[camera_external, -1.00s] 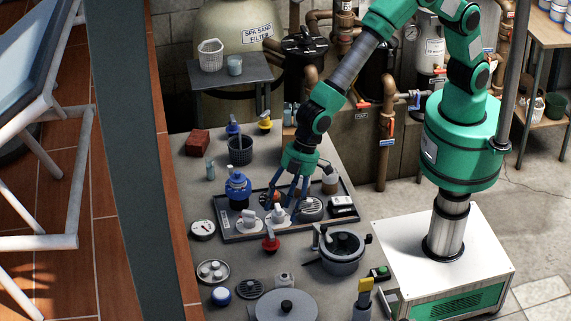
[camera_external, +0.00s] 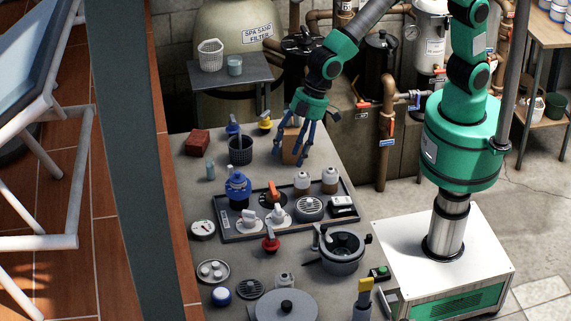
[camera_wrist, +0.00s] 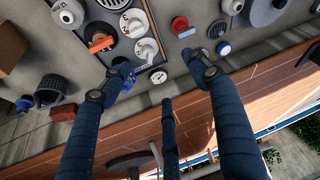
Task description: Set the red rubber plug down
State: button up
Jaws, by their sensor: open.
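A red plug-like piece (camera_external: 271,243) stands on the grey bench just in front of the dark tray (camera_external: 232,236). It also shows from above in the wrist view (camera_wrist: 181,25). An orange-red handled piece (camera_external: 273,191) sits on a dark round base in the tray; it shows in the wrist view (camera_wrist: 101,43) too. I cannot tell for sure which is the rubber plug. My gripper (camera_external: 303,157) is open and empty at the bench's far side, in front of a tan block (camera_external: 290,148). Its blue fingers are spread in the wrist view (camera_wrist: 170,75).
A dark mesh cup (camera_external: 240,152) and red brick (camera_external: 198,142) stand far left. A metal pot (camera_external: 342,257) is front right.

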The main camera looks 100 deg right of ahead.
jog(key=s+d+r+m, duration=0.2)
jog(key=s+d+r, duration=1.4)
jog(key=s, duration=0.2)
jog(key=s+d+r+m+h, duration=0.1)
jog(key=s+d, duration=0.4)
jog(key=s, duration=0.7)
jog(key=s+d+m+t, duration=0.1)
jog(key=s+d, duration=0.4)
jog(key=s, duration=0.6)
jog(key=shift+s+d+r+h, duration=0.3)
jog(key=shift+s+r+h, duration=0.05)
jog(key=shift+s+h, duration=0.05)
notch_tip(320, 180, down, 4)
jog(key=b, duration=0.3)
jog(key=shift+r+b, duration=0.25)
jog(key=shift+b, duration=0.05)
